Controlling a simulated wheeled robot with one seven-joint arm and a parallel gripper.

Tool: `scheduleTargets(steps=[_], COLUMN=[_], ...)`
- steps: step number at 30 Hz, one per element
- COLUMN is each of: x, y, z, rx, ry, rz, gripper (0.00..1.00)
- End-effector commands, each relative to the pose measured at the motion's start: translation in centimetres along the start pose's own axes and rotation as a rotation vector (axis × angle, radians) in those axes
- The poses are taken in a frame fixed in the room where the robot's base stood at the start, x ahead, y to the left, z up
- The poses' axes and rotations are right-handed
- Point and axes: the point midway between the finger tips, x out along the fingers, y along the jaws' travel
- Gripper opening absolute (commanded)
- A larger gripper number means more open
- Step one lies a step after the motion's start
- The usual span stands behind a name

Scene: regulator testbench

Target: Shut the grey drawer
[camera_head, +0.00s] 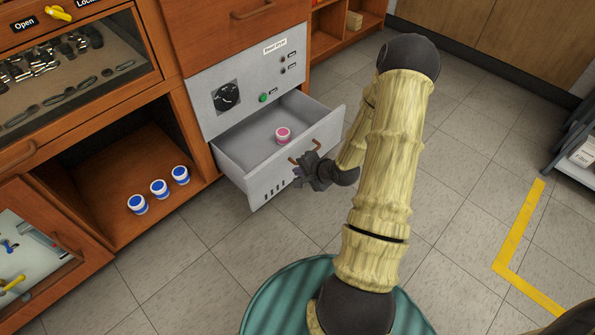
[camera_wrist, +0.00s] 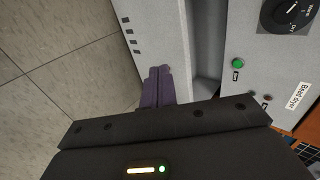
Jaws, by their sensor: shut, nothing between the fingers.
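The grey drawer (camera_head: 262,185) stands pulled out of the grey panel labelled Bead Dryer, with a pink-and-white jar (camera_head: 283,135) inside it. A copper-coloured handle (camera_head: 304,151) is on its front. My gripper (camera_head: 308,167) is at the drawer front by the handle, with its fingers shut and empty. In the wrist view, my shut fingers (camera_wrist: 157,86) point at the pale drawer front (camera_wrist: 155,40). I cannot tell whether they touch it. The handle is not visible in the wrist view.
Several blue-and-white jars (camera_head: 159,189) stand on the open wooden shelf at left. The panel has a black dial (camera_head: 227,97) and a green button (camera_head: 263,98). A low wooden door (camera_head: 75,225) stands at the lower left. The tiled floor (camera_head: 215,265) in front is clear.

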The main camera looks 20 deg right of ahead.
Motion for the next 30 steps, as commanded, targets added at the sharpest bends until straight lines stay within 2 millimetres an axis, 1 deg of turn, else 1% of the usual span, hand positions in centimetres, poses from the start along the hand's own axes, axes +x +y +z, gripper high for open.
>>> scheduleTargets(steps=[1, 3, 15, 18, 22, 27, 30], x=[1.2, 2.4, 8.5, 9.4, 10.4, 10.8, 10.8], y=[0.4, 0.4, 0.4, -0.8, -1.8, -2.6, -2.7], z=[0.1, 0.1, 0.1, 0.0, 0.1, 0.0, 0.0], rx=[-0.002, -0.003, -0.003, -0.005, -0.003, 0.0, 0.0], ry=[-0.002, -0.002, -0.001, 0.0, 0.0, 0.0, 0.0], rz=[-0.001, -0.001, -0.001, -0.003, -0.003, -0.001, 0.0], gripper=[0.0, 0.0, 0.0, 0.0, 0.0, 0.0, 0.0])
